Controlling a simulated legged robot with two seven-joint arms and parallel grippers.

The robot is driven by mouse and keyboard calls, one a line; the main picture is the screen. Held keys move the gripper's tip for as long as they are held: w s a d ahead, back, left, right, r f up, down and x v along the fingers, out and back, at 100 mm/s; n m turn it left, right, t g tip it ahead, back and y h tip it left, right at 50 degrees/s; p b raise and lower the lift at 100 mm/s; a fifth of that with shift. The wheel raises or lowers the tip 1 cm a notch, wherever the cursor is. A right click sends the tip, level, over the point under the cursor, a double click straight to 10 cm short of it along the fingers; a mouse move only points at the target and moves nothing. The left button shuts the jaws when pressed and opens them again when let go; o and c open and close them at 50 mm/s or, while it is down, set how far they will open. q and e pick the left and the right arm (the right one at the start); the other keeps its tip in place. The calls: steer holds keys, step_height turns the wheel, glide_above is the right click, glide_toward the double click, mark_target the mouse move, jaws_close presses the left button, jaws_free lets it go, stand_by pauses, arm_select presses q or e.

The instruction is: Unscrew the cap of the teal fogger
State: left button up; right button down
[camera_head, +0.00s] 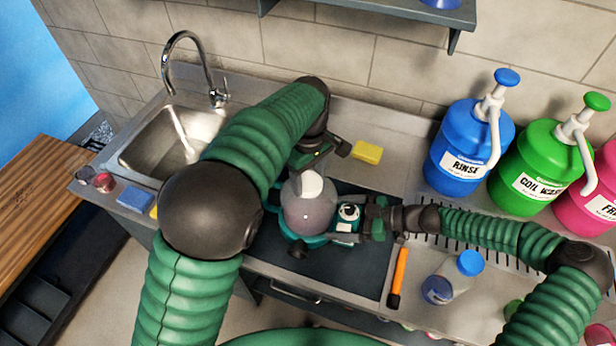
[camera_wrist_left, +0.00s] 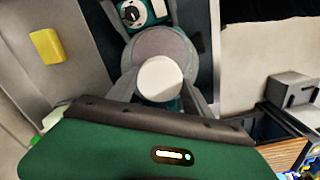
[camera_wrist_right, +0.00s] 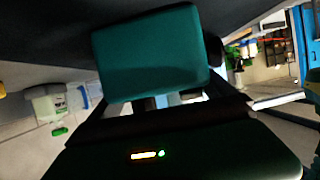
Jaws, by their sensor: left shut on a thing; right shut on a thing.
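The teal fogger (camera_head: 306,214) stands on a dark mat (camera_head: 350,275) on the steel counter. It has a grey translucent tank, a teal base and a teal control box with a dial (camera_head: 348,212). Its round white cap (camera_head: 311,186) is on top of the tank. My left gripper (camera_head: 306,178) comes from above and is shut on the cap; the left wrist view shows the cap (camera_wrist_left: 160,78) between the fingers. My right gripper (camera_head: 352,224) is shut on the teal control box from the right; the box (camera_wrist_right: 150,55) fills the middle of the right wrist view.
A sink (camera_head: 175,135) with a tall faucet is at the left. A yellow sponge (camera_head: 367,152) lies behind the fogger. Blue (camera_head: 470,150), green (camera_head: 545,165) and pink jugs stand at the back right. An orange-handled tool (camera_head: 399,272) and a blue-capped bottle (camera_head: 455,278) are at the front right.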

arm_select(q)
steer(key=o, duration=1.5)
steer(key=shift+w+a, duration=0.1)
steer(key=shift+a, duration=0.35)
steer(key=shift+o, duration=0.2)
steer(key=shift+d, duration=0.15)
